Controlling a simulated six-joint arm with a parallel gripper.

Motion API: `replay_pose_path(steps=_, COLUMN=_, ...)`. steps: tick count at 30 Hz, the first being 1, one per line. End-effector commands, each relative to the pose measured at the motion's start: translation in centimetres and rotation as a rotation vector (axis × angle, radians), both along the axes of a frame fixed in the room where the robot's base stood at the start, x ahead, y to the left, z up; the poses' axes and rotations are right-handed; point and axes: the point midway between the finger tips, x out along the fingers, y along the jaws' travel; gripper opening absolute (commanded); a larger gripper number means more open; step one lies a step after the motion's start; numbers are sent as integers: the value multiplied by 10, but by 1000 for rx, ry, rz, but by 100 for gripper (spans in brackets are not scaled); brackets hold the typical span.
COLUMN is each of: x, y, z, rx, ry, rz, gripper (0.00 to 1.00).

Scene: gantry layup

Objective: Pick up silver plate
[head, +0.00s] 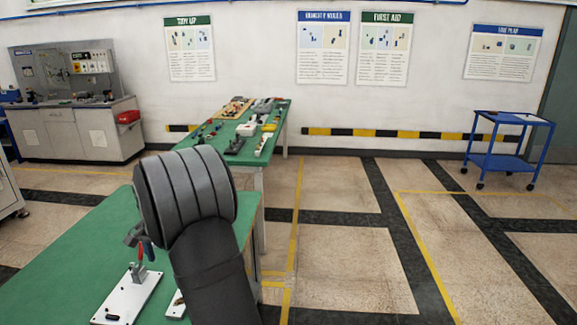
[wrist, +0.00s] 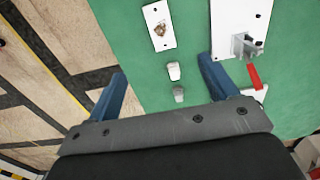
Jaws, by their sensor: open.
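My gripper (wrist: 162,68) is open and empty above the green table, its two blue fingers apart in the wrist view. Two small silver-grey pieces (wrist: 174,71) lie on the table between and just below the fingers in that view. A pale plate (wrist: 159,25) with a brownish patch and small holes lies beyond the fingertips. A larger pale plate (wrist: 228,14) with a metal clamp and red handle (wrist: 255,77) lies to the right of it. I cannot tell for certain which is the silver plate. In the head view my arm hides most of the gripper.
The green table (head: 75,240) also holds the clamp plate (head: 125,303) and another pale plate (head: 177,307), partly hidden by my arm. A second green table (head: 225,143) with many parts stands behind. A blue cart (head: 510,118) stands far right.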

Motion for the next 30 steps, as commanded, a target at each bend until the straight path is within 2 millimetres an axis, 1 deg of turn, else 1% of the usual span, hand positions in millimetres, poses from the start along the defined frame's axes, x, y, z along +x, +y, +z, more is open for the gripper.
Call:
replay_pose_path(steps=8, x=0, y=0, z=0, rx=0, ry=0, rz=1, gripper=71)
replay_pose_path(steps=11, x=-9, y=6, z=-1, rx=0, ry=0, rz=22, gripper=71)
replay_pose_path(steps=14, x=-8, y=5, z=-6, rx=0, ry=0, rz=21, gripper=71)
replay_pose_path(steps=17, x=-9, y=5, z=-20, rx=-3, ry=3, rz=21, gripper=71)
replay_pose_path(steps=27, x=-8, y=4, z=-94, rx=-3, ry=3, rz=20, gripper=71)
replay_pose_path(steps=30, x=-8, y=5, z=-110, rx=-2, ry=2, rz=20, gripper=71)
